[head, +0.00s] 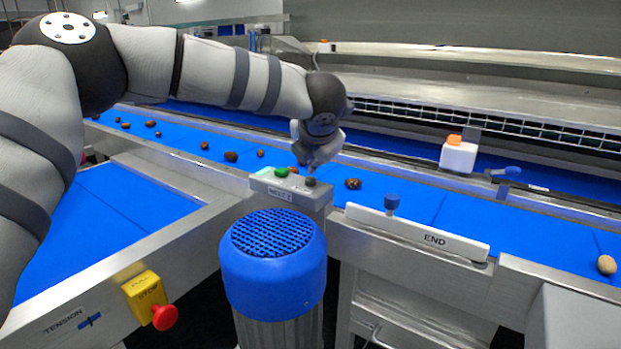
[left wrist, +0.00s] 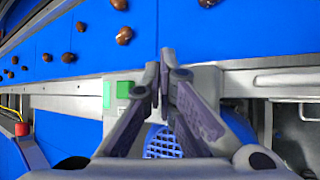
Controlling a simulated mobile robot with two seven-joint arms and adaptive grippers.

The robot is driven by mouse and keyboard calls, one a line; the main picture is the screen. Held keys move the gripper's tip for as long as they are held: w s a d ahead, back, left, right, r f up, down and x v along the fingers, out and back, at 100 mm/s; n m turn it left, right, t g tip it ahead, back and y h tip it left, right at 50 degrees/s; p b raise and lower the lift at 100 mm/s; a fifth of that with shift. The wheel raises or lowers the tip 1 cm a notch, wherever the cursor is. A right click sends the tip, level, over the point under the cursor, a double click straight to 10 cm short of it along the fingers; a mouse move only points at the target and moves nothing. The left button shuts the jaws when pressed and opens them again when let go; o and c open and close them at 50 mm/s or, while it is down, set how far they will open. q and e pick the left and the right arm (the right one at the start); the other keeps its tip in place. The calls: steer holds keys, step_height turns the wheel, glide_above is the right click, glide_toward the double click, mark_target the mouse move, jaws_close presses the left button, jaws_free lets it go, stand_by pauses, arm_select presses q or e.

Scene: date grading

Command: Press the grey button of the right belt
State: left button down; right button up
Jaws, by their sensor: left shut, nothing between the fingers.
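A pale control box (head: 291,193) stands at the edge of the blue belt (head: 420,205). It carries a green button (head: 282,172) on the left and a dark grey button (head: 311,182) on the right. My left gripper (head: 308,166) is shut and empty, pointing down close above the grey button; I cannot tell whether it touches. In the left wrist view, the shut fingers (left wrist: 165,70) are beside the green button (left wrist: 124,89), and the grey button is hidden behind them. My right gripper is not in view.
A blue-capped motor (head: 272,248) stands in front of the box. A yellow stop box (head: 143,291) with a red knob is at front left. Several dates, such as one (head: 353,183), lie on the belt. An END plate (head: 418,233) lies to the right.

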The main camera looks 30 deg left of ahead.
mark_target(314, 178)
arm_select(q)
steer(key=shift+f, duration=0.7)
stand_by(0.7)
steer(key=shift+r, duration=0.9)
steer(key=shift+r, duration=0.1)
steer(key=shift+r, duration=2.45)
